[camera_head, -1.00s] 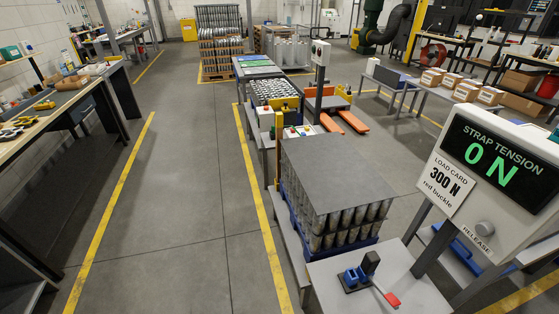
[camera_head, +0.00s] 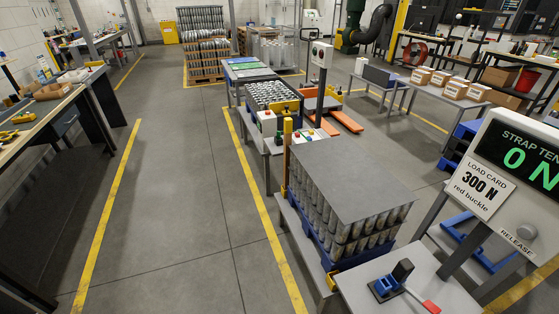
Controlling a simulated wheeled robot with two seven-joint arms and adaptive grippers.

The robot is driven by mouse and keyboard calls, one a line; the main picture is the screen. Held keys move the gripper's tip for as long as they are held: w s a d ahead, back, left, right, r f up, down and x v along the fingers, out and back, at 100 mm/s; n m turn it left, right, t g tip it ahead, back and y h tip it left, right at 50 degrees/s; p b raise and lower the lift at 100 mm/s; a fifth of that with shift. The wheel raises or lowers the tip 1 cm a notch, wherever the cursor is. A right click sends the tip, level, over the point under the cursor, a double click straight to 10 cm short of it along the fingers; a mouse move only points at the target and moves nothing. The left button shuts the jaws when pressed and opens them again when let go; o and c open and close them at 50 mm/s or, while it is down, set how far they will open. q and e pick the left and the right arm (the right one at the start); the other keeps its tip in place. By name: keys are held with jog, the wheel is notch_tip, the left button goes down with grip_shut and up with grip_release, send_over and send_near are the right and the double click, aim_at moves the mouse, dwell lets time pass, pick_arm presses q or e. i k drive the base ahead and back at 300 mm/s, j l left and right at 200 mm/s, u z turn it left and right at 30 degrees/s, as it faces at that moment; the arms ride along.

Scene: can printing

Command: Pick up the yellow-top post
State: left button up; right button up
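A slim upright post (camera_head: 287,135) with a yellow upper part stands at the back left corner of the can stack (camera_head: 345,180). Its lower part is partly hidden by the stack. The stack is a block of silver cans under a flat grey sheet, on a blue pallet (camera_head: 325,257). I cannot tell whether this is the post the task names. Neither of my grippers shows in this view.
A strap tension display (camera_head: 525,155) reading 0 N stands at the right, with a load card (camera_head: 480,188) for 300 N, red buckle. A blue strapping tool (camera_head: 387,286) with a red-ended lever sits on a grey table (camera_head: 440,285). The left aisle floor (camera_head: 180,200) is clear.

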aim_at(288, 121)
jog(key=i+j, duration=0.6)
jog(key=j, duration=0.2)
jog(key=i+j, duration=0.2)
jog(key=i, duration=0.15)
jog(key=i+j+z, duration=0.1)
jog(key=i, duration=0.25)
